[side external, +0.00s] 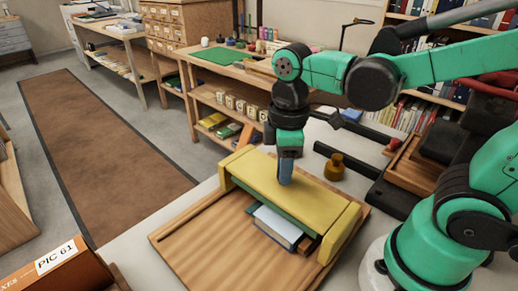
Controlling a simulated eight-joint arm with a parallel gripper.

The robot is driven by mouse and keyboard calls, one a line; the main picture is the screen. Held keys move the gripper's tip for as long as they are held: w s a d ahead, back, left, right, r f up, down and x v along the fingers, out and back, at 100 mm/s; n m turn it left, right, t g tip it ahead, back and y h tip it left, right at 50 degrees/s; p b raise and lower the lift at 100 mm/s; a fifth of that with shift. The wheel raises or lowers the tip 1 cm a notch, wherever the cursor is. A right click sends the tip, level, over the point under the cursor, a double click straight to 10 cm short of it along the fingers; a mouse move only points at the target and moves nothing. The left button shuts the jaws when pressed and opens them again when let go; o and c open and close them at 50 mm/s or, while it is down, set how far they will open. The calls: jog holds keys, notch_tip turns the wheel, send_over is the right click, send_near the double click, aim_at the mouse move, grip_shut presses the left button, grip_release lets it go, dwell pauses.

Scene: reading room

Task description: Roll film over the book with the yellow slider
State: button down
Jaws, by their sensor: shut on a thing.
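The yellow slider (262,180) spans a wooden board (200,240) like a bridge, with a block-like end on each side. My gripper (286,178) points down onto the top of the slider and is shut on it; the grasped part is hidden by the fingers. The book (277,225), with a pale blue-white cover, lies on the board and shows at the slider's front edge. Its far part is hidden under the slider. A green strip shows along the slider's lower front edge. I cannot make out any film.
A small brass-coloured round piece (334,167) stands right of the slider, near dark bars. A wooden shelf bench (215,82) stands behind. The board's left part is bare.

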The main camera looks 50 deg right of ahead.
jog(key=d, duration=0.8)
jog(key=shift+d, duration=0.2)
jog(key=c, duration=0.6)
grip_release()
jog(key=shift+o, duration=0.2)
notch_tip(320, 180, up, 6)
jog(key=shift+f, duration=0.2)
jog(key=shift+a, duration=0.1)
